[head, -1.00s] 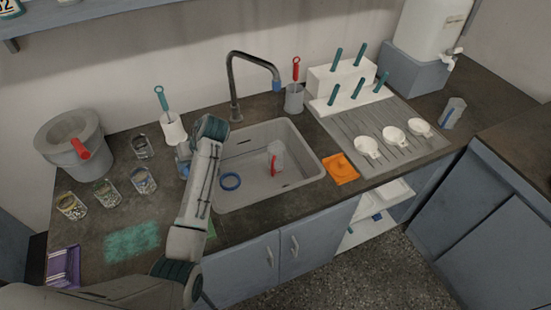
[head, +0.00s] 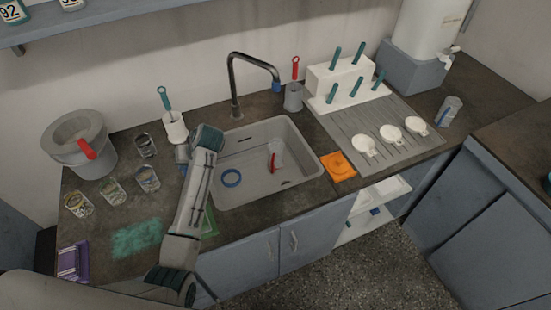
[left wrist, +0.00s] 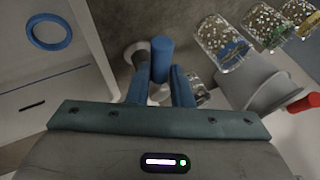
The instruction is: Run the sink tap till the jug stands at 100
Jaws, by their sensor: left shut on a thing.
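The tap (head: 233,85) arches over the sink, its spout ending in a blue tip. No water stream is visible below it. A clear jug with a red handle (head: 275,156) stands in the grey sink (head: 255,190); its level cannot be read. My left gripper (head: 183,158) is at the sink's left side, mostly hidden by my own arm. In the left wrist view, my left gripper (left wrist: 160,78) has its blue fingers shut on a blue cylindrical handle (left wrist: 162,55). A grey round base shows beside the handle. My right gripper is not in view.
Several glass jars (head: 112,191) and a grey bucket (head: 80,150) stand left. A white brush holder (head: 174,127) is close behind my gripper. An orange cloth (head: 338,166) and a draining board (head: 385,120) are right.

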